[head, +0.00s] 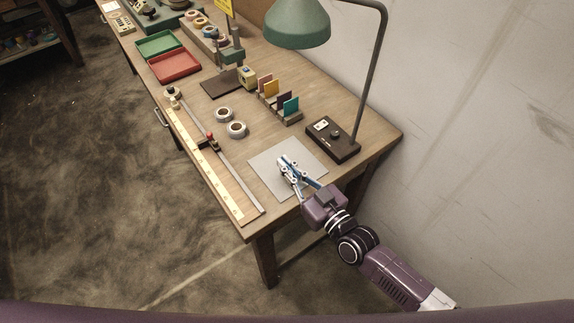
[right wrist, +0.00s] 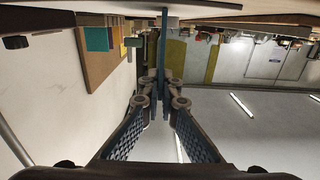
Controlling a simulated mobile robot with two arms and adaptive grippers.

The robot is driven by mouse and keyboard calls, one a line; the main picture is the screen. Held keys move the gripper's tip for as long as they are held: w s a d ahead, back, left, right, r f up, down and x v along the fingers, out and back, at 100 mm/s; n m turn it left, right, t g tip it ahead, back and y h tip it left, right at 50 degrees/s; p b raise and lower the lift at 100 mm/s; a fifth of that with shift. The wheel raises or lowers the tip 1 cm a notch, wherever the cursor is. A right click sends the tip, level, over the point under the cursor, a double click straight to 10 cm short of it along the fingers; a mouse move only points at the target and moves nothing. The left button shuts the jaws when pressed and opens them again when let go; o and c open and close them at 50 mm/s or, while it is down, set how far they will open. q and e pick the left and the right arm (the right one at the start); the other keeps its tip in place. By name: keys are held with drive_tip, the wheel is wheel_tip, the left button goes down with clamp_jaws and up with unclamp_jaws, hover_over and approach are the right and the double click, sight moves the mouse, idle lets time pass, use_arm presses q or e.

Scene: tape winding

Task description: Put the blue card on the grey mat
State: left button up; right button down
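The grey mat (head: 264,168) lies flat near the front right end of the wooden table. My right gripper (head: 287,168) is over the mat in the head view. Its fingers are closed on the blue card, which shows as a thin upright blue strip (right wrist: 162,42) between the fingertips (right wrist: 161,88) in the right wrist view. The card is edge-on there, and its far edge reaches close to the table surface; I cannot tell whether it touches the mat. In the head view the fingers largely hide it. My left gripper is not in view.
A rack (head: 282,112) with several coloured cards stands behind the mat. A lamp base (head: 332,138) is to the right. Two tape rolls (head: 236,129) and a long ruler (head: 205,170) with a rail lie to the left. The table's front edge is close to the mat.

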drive_tip(key=shift+f, duration=0.15)
drive_tip(key=c, duration=2.2)
unclamp_jaws()
drive_tip(key=shift+o, duration=0.2)
drive_tip(key=shift+r, duration=0.2)
drive_tip(key=shift+s+d, duration=0.1)
drive_tip(key=shift+s, duration=0.1)
drive_tip(key=b+v, duration=0.1)
drive_tip(key=v, duration=1)
drive_tip(key=shift+s+d+b, duration=0.2)
drive_tip(key=shift+s+b, duration=0.1)
